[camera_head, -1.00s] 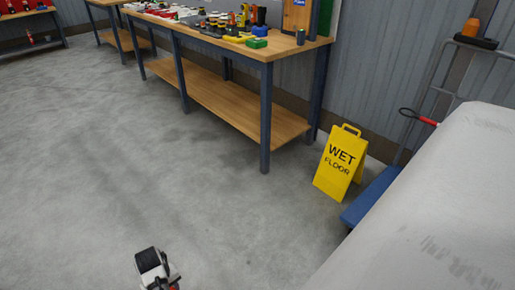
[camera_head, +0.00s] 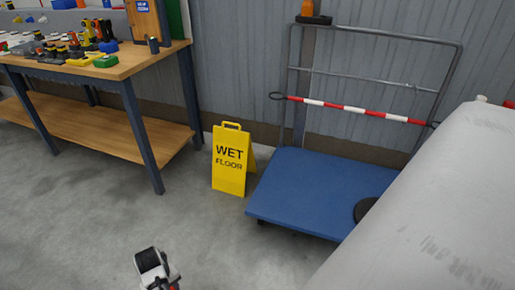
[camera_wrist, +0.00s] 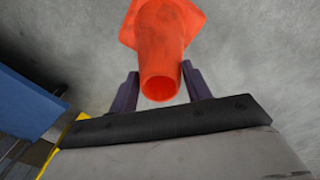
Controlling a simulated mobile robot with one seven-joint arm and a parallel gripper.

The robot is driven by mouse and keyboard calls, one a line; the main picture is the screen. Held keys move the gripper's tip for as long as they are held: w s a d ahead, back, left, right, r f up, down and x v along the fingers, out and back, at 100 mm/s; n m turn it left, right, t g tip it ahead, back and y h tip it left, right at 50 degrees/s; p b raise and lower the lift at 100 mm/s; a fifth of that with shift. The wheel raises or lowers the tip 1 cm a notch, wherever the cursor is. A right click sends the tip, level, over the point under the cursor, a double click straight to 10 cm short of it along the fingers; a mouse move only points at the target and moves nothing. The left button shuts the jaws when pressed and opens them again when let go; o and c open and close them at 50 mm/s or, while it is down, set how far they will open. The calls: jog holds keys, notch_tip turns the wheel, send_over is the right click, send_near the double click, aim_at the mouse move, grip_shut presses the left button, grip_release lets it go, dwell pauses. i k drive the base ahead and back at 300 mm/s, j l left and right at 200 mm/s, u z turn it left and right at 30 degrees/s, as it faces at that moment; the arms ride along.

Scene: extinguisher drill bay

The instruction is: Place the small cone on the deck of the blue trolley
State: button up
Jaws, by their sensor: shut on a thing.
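The small orange cone (camera_wrist: 163,32) shows in the wrist view between the two dark fingers of my gripper (camera_wrist: 159,75). My gripper is shut on it. The cone's narrow open end is toward the camera and its square base is farther away, over grey floor. The blue trolley (camera_head: 305,186) is in the head view, right of centre, with a flat deck and a grey tube handle at the back. A black round thing (camera_head: 364,209) is on the deck, partly hidden by my arm. A blue surface, seemingly the trolley, shows at the left of the wrist view (camera_wrist: 25,102).
A red and white bar (camera_head: 350,108) runs across the trolley's handle. A workbench (camera_head: 125,66) with tools stands at left. The floor in front is clear.

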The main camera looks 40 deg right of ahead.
aim_at(291, 194)
jog(key=l+z, duration=0.15)
jog(key=z, duration=1.6)
jog(key=i+j, duration=0.05)
jog(key=j, duration=0.05)
